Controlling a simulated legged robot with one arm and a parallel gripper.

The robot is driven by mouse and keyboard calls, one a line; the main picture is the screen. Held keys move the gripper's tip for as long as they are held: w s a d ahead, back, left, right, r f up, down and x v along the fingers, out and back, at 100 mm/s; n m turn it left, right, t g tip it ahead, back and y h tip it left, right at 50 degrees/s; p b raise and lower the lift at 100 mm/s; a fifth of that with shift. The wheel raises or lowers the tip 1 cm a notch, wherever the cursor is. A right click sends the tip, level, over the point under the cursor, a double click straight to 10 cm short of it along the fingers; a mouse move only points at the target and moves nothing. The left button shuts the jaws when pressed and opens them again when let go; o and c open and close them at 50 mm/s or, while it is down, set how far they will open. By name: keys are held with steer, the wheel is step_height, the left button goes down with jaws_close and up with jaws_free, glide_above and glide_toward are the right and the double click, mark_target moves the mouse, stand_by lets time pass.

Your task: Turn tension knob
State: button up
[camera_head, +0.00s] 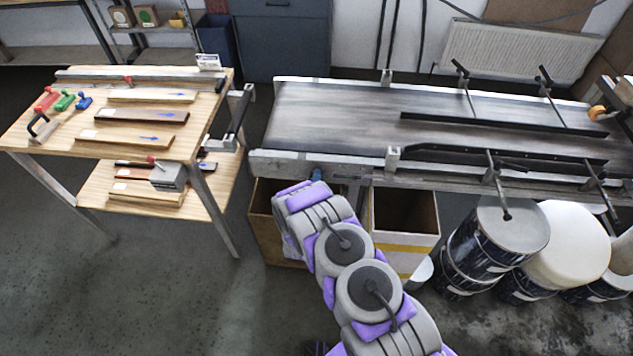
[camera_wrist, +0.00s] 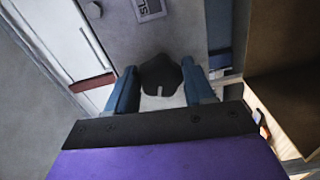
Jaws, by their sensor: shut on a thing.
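The tension knob (camera_wrist: 161,78) is black and lobed. In the wrist view it sits between the two blue fingers of my gripper (camera_wrist: 160,75), which are shut on it. The knob is on a grey metal plate (camera_wrist: 178,32) bearing a partly cut-off label. In the head view my gripper (camera_head: 316,175) is at the near side of the conveyor (camera_head: 335,130), by its left end. My arm hides most of the fingers there, and I cannot make out the knob in that view. The knob's turn angle cannot be told.
Open cardboard boxes (camera_head: 405,245) stand under the conveyor around my arm. Several drums (camera_head: 490,240) stand to the right. A wooden table (camera_head: 60,140) with boards and coloured-handled tools is on the left. Black guide rails (camera_head: 490,125) run over the belt. The floor at left front is clear.

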steer(key=shift+a, duration=0.25)
steer(key=o, duration=1)
steer(key=shift+a+f, duration=0.1)
steer(key=shift+a, duration=0.05)
steer(key=s, duration=0.5)
steer(key=s+p, duration=0.1)
steer(key=s, duration=1.1)
steer(key=shift+s+a+p, duration=0.2)
steer(key=shift+a+p, duration=0.05)
steer(key=shift+p, duration=0.05)
steer(key=shift+w, duration=0.1)
